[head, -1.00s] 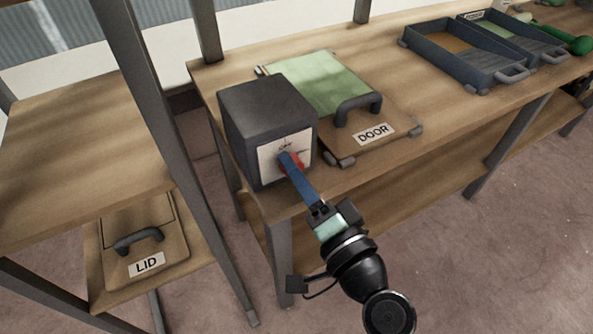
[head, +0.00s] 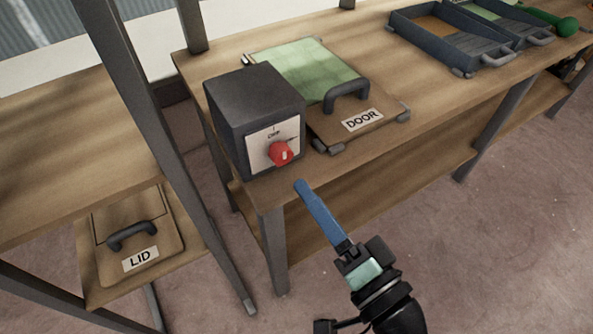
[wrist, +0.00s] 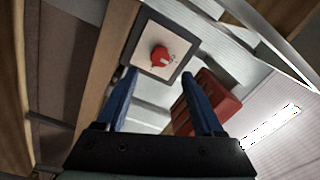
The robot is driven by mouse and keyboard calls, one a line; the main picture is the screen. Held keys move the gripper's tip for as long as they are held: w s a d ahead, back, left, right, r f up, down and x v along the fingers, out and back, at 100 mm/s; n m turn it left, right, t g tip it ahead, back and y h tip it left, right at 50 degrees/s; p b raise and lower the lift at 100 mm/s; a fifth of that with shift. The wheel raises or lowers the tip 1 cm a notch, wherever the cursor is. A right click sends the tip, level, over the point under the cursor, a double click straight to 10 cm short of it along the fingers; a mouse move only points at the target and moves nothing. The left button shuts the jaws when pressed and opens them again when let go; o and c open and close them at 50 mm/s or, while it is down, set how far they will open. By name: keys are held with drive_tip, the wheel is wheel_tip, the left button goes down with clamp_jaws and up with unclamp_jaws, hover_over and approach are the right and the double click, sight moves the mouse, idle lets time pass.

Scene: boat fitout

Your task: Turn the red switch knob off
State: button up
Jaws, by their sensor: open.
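The red switch knob (head: 281,153) sits on the white plate (head: 262,146) on the front of a dark grey box (head: 255,105). "OFF" is printed above the knob, and a small pale mark shows on the knob. I cannot tell exactly which position it points to. The knob also shows in the wrist view (wrist: 160,57), ahead of and between the fingers. My gripper (head: 301,184) is open and empty, with blue fingers, below and slightly right of the knob and apart from it. The wrist view shows my two spread fingers (wrist: 160,78) with nothing between them.
The box stands at the bench's (head: 440,105) near left corner. Right of it is a hinged panel marked DOOR (head: 384,128) with a dark handle, then grey trays (head: 428,47). A LID panel (head: 165,255) lies on a lower shelf. A grey post (head: 150,130) rises left of the box.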

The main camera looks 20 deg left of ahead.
drive_tip(key=shift+v, duration=2.3)
drive_tip(key=w+d+r+n+t+h, duration=0.15)
drive_tip(key=w+r+t+h, duration=0.35)
drive_tip(key=r, duration=0.5)
drive_tip(key=w+r+n+t+h, duration=0.2)
drive_tip(key=w+r+h, duration=0.1)
drive_tip(key=w+r, duration=0.5)
drive_tip(key=s+d+r+t+h+p, duration=0.1)
drive_tip(key=s+r+t+h, duration=0.3)
drive_tip(key=r, duration=0.9)
drive_tip(key=s+d+r+t+h+p, duration=0.1)
drive_tip(key=s+r+t+h, duration=0.35)
drive_tip(key=r, duration=0.95)
wheel_tip(320, 180, up, 22)
drive_tip(key=s+y+p, duration=0.1)
drive_tip(key=y+p, duration=0.1)
drive_tip(key=p, duration=2.1)
drive_tip(key=shift+s+r, duration=0.15)
drive_tip(key=shift+s, duration=0.15)
drive_tip(key=shift+d+m+t, duration=0.15)
drive_tip(key=shift+m+t, duration=0.1)
